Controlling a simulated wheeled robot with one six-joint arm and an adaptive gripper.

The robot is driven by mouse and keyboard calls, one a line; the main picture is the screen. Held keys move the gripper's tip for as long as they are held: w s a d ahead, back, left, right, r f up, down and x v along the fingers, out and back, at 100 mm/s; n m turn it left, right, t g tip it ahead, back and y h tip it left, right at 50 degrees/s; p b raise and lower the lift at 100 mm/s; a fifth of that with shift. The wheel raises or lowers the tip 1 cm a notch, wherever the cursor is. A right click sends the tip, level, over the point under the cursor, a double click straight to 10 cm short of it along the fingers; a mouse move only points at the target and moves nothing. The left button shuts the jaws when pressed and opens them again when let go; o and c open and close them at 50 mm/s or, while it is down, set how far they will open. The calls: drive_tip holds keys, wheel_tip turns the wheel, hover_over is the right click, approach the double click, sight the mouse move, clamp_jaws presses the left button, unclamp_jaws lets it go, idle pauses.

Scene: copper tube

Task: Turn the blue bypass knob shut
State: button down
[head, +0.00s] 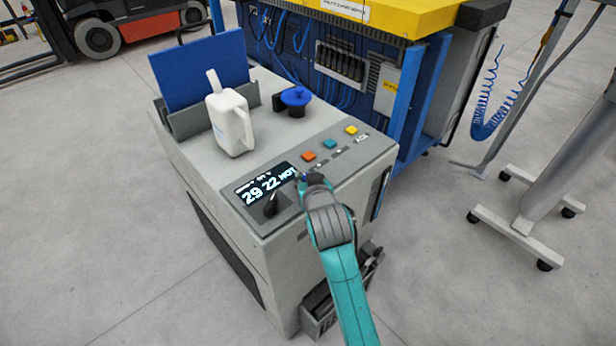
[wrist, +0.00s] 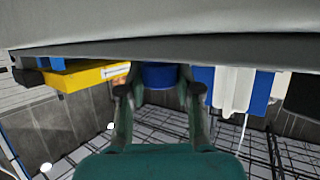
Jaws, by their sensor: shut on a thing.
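The blue bypass knob (wrist: 160,76) sits between my two fingers in the wrist view, a short round blue body under the grey cabinet surface. My gripper (wrist: 160,92) is shut on it, one finger on each side. In the head view my gripper (head: 309,181) is at the panel, just right of the lit display. There only a small dark blue bit of the knob (head: 303,176) shows, and my fingers hide the rest. Its turned angle cannot be read in either view.
A white jug (head: 231,125) and a blue-topped black fitting (head: 295,98) stand farther back on the cabinet.

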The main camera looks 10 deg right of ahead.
drive_tip(key=shift+m+h, duration=0.4)
drive_tip(key=shift+h, duration=0.1)
drive_tip(key=c, duration=0.8)
unclamp_jaws()
drive_tip(key=shift+o, duration=0.2)
drive_tip(key=v, duration=1.2)
